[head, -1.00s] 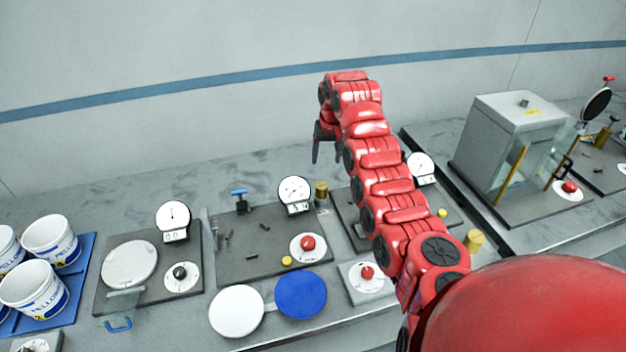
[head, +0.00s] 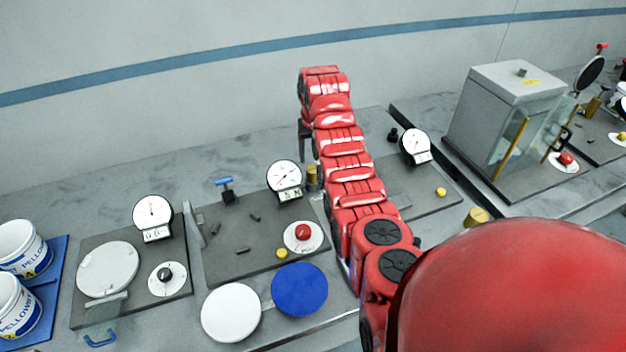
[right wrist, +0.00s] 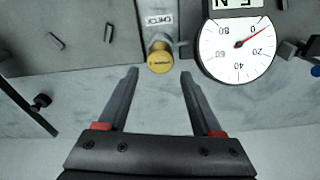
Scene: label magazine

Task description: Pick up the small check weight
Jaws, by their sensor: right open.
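The small check weight (right wrist: 160,57) is a brass-yellow cylinder beside a "CHECK" label in the right wrist view. In the head view a small brass cylinder (head: 312,174), apparently the same one, stands just right of a round dial. My right gripper (right wrist: 159,73) is open and empty. Its fingertips point at the weight, which lies just beyond them, between their lines. In the head view my right gripper (head: 304,145) shows behind the weight, one dark finger visible and the rest hidden by the arm. My left gripper is in neither view.
The dial gauge (right wrist: 237,48) stands close beside the weight. A blue-handled clamp (head: 226,188) and small dark pieces lie on the grey plate (head: 215,262). A larger brass cylinder (head: 476,217) stands farther right, near a glass-doored cabinet (head: 505,120). White tubs (head: 22,248) are at left.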

